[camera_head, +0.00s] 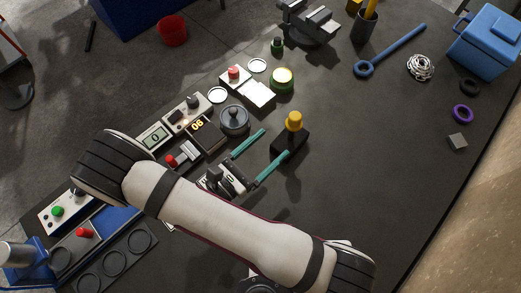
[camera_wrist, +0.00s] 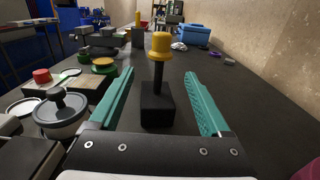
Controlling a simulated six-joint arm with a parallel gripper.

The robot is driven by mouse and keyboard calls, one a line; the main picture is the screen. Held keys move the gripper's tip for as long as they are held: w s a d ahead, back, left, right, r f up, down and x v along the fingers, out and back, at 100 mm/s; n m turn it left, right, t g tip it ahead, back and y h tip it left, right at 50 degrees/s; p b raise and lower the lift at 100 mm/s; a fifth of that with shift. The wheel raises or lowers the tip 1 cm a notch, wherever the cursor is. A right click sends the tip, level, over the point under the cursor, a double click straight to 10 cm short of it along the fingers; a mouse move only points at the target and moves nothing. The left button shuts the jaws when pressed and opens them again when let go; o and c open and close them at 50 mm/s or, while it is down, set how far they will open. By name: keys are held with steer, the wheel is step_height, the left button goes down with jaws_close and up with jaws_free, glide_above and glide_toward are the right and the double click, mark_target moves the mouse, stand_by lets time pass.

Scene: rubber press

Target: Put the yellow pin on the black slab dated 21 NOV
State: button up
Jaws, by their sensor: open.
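The yellow pin (camera_head: 294,121) stands upright at a black block (camera_head: 290,142) on the dark table. In the wrist view the pin's yellow head (camera_wrist: 161,44) sits on a dark stem that rises from the block (camera_wrist: 157,103). My gripper (camera_head: 276,141) is open and low, with its teal fingers pointing at the block. In the wrist view the fingers (camera_wrist: 160,75) lie left and right of the pin and block, with gaps on both sides. I cannot read a 21 NOV date on any black slab. My arm covers part of the table's lower area.
Left of my gripper are a round grey lidded pot (camera_head: 234,119), a display reading 06 (camera_head: 198,125) and a red-knobbed switch (camera_head: 184,155). A green-yellow button (camera_head: 282,79) stands behind. A blue box (camera_head: 486,40) and blue wrench (camera_head: 391,51) lie far right.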

steer(key=s+d+r+m+g+y, duration=0.1)
steer(key=s+d+r+m+g, duration=0.75)
steer(key=m+g, duration=0.75)
steer(key=s+a+r+m+t+y, duration=0.3)
steer(key=s+r+m+y, duration=0.1)
steer(key=m+y, duration=0.9)
steer(key=shift+s+r+m+y, duration=0.35)
steer(key=shift+s+m, duration=0.25)
steer(key=shift+m, duration=1.2)
steer(key=shift+a, duration=0.1)
